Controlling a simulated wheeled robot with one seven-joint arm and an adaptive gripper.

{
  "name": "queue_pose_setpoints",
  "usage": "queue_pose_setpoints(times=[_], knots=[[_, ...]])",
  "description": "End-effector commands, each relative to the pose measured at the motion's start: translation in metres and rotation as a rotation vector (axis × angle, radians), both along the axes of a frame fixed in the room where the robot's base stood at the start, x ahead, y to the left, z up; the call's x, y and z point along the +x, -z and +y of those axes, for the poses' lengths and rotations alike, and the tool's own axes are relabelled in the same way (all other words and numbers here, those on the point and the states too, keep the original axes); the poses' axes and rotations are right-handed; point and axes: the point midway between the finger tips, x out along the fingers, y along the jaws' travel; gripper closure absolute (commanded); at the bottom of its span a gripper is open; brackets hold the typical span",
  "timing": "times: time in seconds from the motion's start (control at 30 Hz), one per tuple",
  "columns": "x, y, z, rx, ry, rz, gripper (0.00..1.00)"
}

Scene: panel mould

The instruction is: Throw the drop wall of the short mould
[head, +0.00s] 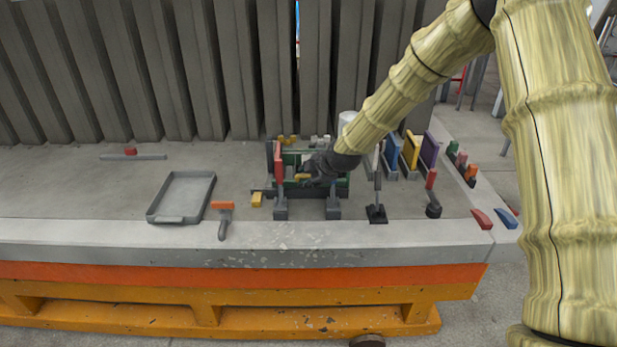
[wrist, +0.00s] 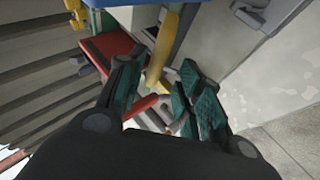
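A compact mould assembly (head: 308,193) stands near the middle of the bench, with dark green walls, an upright red panel (head: 278,161) at its left and yellow parts. Which part is the drop wall, I cannot tell. My gripper (head: 306,178) is low over this assembly and hides some of it. In the wrist view my gripper (wrist: 160,82) has its two teal-padded fingers apart. A yellow bar (wrist: 160,62) shows between and beyond the fingertips, and a red piece (wrist: 143,104) shows between the fingers. Whether either touches a finger is unclear.
A grey tray (head: 181,196), an orange-headed tool (head: 223,218) and a small yellow block (head: 257,200) lie to the left. Coloured panels (head: 411,149) and a red-handled tool (head: 432,194) stand to the right. Grey ribbed panels (head: 190,70) close off the back.

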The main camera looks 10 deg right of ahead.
Motion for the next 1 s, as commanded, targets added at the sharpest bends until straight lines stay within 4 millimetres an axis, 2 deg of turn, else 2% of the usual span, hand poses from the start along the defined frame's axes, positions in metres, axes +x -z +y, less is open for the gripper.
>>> queue_pose_setpoints(times=[0.23,0.73,1.0], knots=[[-0.008,-0.011,-0.004,-0.001,-0.001,-0.003,0.65],[-0.054,-0.06,-0.018,0.0,-0.002,-0.003,0.65],[-0.073,-0.079,-0.025,0.0,-0.002,0.001,0.65]])
